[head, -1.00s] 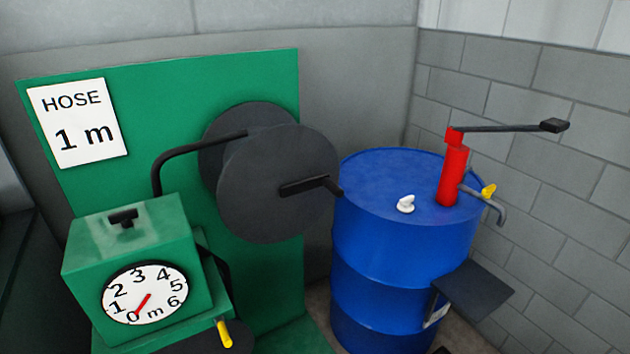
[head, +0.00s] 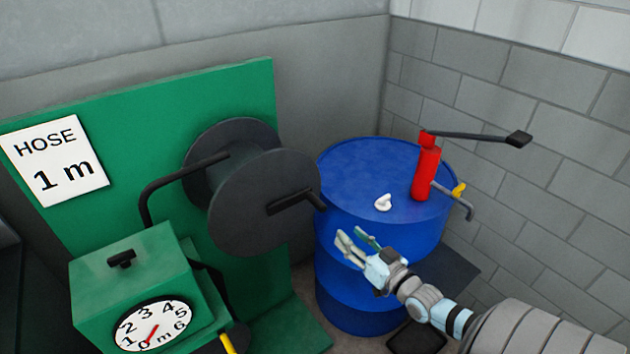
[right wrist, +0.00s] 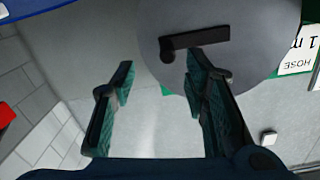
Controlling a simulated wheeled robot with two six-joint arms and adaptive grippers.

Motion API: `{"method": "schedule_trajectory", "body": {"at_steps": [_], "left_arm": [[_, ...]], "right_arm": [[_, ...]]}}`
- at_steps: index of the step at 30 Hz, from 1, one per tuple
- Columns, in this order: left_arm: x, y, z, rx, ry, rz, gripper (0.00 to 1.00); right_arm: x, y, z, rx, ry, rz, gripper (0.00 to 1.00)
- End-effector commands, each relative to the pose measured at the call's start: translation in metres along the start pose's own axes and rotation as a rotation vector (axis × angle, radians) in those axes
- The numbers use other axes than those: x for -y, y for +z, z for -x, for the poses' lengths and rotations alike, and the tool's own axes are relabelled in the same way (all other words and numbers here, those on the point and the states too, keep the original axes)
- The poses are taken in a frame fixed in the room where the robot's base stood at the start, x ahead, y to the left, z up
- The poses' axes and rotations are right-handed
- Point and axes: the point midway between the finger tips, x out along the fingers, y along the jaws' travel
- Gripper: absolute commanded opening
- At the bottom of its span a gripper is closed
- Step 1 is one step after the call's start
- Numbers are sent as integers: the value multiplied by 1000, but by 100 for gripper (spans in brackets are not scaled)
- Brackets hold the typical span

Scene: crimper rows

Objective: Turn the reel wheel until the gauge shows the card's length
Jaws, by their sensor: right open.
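The dark grey reel wheel (head: 245,220) stands in front of the green board, with a black crank handle (head: 290,202) on its face. The gauge (head: 153,325) is a white dial on the green box; its red needle points at about 0. The white card (head: 55,160) reads "HOSE 1 m". My right gripper (head: 350,237) is open and empty, right of and below the crank, apart from it. In the right wrist view the wheel (right wrist: 250,60) and crank (right wrist: 200,40) show beyond the open fingers (right wrist: 158,75). My left gripper is not in view.
A blue drum (head: 340,185) stands right of the wheel, behind my right gripper. It carries a red pump (head: 426,172) with a long lever and a small white piece (head: 383,202). A bent black bar (head: 165,180) runs left of the wheel. Grey block walls close the back.

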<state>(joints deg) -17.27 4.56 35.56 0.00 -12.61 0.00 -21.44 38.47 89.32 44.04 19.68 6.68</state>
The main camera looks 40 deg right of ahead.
Motion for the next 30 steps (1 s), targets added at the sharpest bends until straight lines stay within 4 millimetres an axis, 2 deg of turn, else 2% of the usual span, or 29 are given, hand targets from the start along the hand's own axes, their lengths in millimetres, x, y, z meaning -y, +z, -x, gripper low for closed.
{"method": "schedule_trajectory", "body": {"at_steps": [1, 2, 7, 13, 18, 24, 30], "left_arm": [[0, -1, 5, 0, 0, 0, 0], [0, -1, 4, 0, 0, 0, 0], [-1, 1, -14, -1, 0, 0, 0], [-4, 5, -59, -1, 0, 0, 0], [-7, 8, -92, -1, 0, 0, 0], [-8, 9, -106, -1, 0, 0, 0], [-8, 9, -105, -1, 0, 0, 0]], "right_arm": [[6, -17, -3, -25, -17, -11, 41], [8, -21, -6, -36, -24, -17, 41], [9, -18, -35, -46, -28, -22, 41], [9, -13, -93, -46, -28, -22, 41], [10, -14, -127, -43, -27, -21, 41], [11, -19, -146, -38, -26, -21, 41], [12, -23, -149, -37, -26, -20, 41]]}}
